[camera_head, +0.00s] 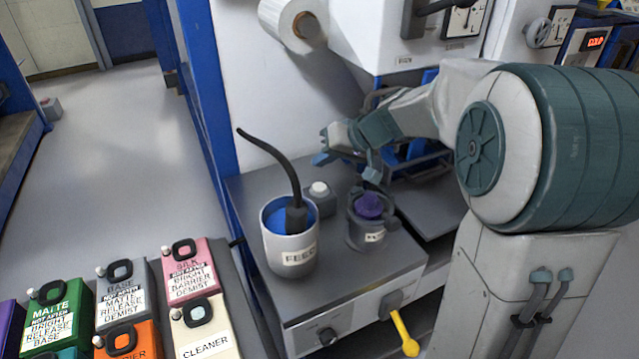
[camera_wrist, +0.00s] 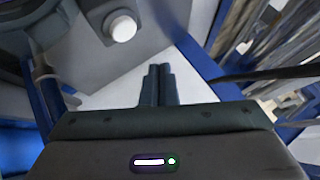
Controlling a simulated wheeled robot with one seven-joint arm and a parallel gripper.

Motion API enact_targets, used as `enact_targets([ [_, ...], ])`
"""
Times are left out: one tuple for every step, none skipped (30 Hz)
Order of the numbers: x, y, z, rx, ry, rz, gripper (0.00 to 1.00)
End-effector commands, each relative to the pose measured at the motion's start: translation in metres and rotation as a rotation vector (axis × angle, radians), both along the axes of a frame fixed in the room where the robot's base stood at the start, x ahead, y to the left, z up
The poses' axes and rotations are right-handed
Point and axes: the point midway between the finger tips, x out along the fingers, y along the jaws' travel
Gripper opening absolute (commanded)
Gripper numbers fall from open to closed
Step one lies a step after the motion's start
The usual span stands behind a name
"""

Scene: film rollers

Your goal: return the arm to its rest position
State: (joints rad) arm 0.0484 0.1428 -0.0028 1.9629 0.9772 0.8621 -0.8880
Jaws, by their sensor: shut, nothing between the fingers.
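My arm reaches in from the right in the head view, bent over the grey bench. My gripper (camera_head: 323,158) is above the back of this bench, behind a small box with a white button (camera_head: 319,189). In the wrist view my gripper (camera_wrist: 159,84) has its two dark fingers together with nothing between them. The white button (camera_wrist: 123,27) shows beyond them at upper left in that view.
The FEED cup (camera_head: 291,255), with blue contents and a black curved rod, stands near my gripper. A grey cup with purple contents (camera_head: 368,206) stands beside it. A blue post (camera_head: 208,90) rises at left. Labelled bottles (camera_head: 205,325) fill the lower left.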

Motion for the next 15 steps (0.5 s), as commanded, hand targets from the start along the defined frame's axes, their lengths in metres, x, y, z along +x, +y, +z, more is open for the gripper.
enact_targets([
  [0.000,0.000,-0.001,0.000,0.000,0.000,0.00],
  [0.000,0.000,-0.001,0.000,0.000,0.000,0.00],
  [0.000,0.000,-0.001,0.000,0.000,0.000,0.00],
  [0.000,0.000,-0.001,0.000,0.000,0.000,0.00],
  [0.000,0.000,-0.001,0.000,0.000,0.000,0.00],
  [0.000,0.000,-0.001,0.000,0.000,0.000,0.00],
  [0.000,0.000,-0.001,0.000,-0.001,-0.001,0.00],
  [0.000,0.000,0.000,0.000,0.000,0.000,0.00],
  [-0.001,0.000,0.000,-0.001,0.001,0.000,0.00],
  [-0.003,0.000,0.001,-0.004,0.004,-0.001,0.00],
  [-0.006,-0.001,0.003,-0.009,0.009,-0.002,0.00],
  [-0.012,-0.001,0.006,-0.019,0.017,-0.002,0.00],
  [-0.018,-0.003,0.008,-0.030,0.026,-0.005,0.00],
  [-0.027,-0.004,0.011,-0.045,0.040,-0.006,0.00],
  [-0.040,-0.006,0.015,-0.068,0.059,-0.012,0.00],
])
